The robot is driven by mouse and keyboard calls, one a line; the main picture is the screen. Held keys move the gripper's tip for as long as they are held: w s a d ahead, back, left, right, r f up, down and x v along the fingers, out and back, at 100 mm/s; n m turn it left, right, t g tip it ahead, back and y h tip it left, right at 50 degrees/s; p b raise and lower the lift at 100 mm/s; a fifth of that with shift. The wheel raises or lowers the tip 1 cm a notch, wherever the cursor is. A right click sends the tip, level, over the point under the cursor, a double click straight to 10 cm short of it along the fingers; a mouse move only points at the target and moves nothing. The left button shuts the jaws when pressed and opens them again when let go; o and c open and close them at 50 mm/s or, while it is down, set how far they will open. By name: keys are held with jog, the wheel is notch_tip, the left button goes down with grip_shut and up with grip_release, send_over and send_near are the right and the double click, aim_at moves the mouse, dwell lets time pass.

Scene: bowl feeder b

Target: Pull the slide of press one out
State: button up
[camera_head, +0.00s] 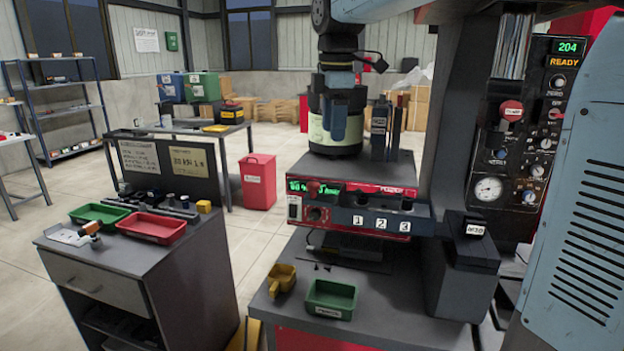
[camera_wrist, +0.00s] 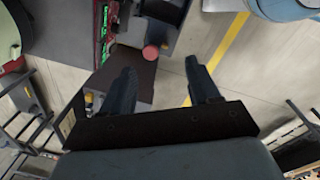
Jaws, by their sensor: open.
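A tall dark machine column with a chrome rod (camera_head: 512,45) and a control panel (camera_head: 522,150) reading "204 READY" stands at the right in the head view. I take it as press one, but no label confirms this. I cannot make out its slide. My gripper (camera_head: 335,130) hangs fingers down in front of the round feeder bowl (camera_head: 318,145) in the head view. In the wrist view my gripper (camera_wrist: 163,88) has its two dark fingers wide apart with nothing between them. A red round knob (camera_wrist: 151,52) shows beyond the fingers, apart from them.
The feeder's red front (camera_head: 365,190) carries a dark rack (camera_head: 390,218) marked 1, 2, 3. A black block (camera_head: 474,236) stands right of it. A green tray (camera_head: 331,298) and yellow scoop (camera_head: 281,278) lie on the bench.

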aim_at(313, 183)
jog(key=w+a+n, duration=0.3)
jog(key=w+a, duration=0.1)
jog(key=shift+g, duration=0.4)
jog(key=f, duration=1.3)
jog(key=shift+s+f, duration=0.25)
jog(key=shift+f, duration=0.15)
jog(key=shift+c, duration=0.4)
grip_shut()
